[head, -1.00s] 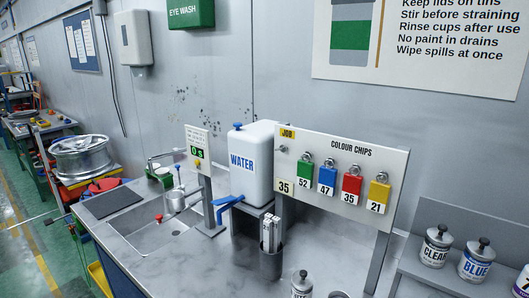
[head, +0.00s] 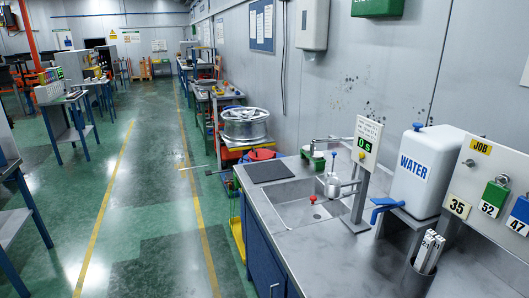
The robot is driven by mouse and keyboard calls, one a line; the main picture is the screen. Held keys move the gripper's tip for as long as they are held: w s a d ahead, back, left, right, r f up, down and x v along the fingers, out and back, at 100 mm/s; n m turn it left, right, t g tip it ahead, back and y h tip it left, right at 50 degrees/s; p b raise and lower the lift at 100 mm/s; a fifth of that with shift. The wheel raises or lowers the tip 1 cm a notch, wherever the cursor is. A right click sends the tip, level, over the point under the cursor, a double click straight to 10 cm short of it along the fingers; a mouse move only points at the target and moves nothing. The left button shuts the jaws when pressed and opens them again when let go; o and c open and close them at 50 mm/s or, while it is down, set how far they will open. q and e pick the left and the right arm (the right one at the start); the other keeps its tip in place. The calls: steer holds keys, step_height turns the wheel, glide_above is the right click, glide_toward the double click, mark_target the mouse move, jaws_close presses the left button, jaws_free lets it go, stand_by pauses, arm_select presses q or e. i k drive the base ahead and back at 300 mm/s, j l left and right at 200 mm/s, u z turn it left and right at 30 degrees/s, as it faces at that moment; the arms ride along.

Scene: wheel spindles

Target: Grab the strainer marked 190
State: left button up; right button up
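No strainer with a readable 190 mark shows in the head view. A dark cup (head: 416,281) on the right of the counter holds several pale upright sticks (head: 428,252); any marking on them is too small to read. A small silver vessel with a blue-tipped top (head: 332,187) is at the sink; I cannot tell whether it is a strainer. Neither of my grippers is in view.
The green floor aisle (head: 150,200) at left is open.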

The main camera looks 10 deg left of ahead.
mark_target(306, 148)
steer(key=i+j, duration=0.15)
steer(key=j, duration=0.2)
steer(key=i+j, duration=0.2)
steer(key=j, duration=0.15)
steer(key=i+j+z, duration=0.1)
steer(key=j, duration=0.2)
steer(key=i+j, duration=0.4)
steer(key=j, duration=0.3)
steer(key=z, duration=0.05)
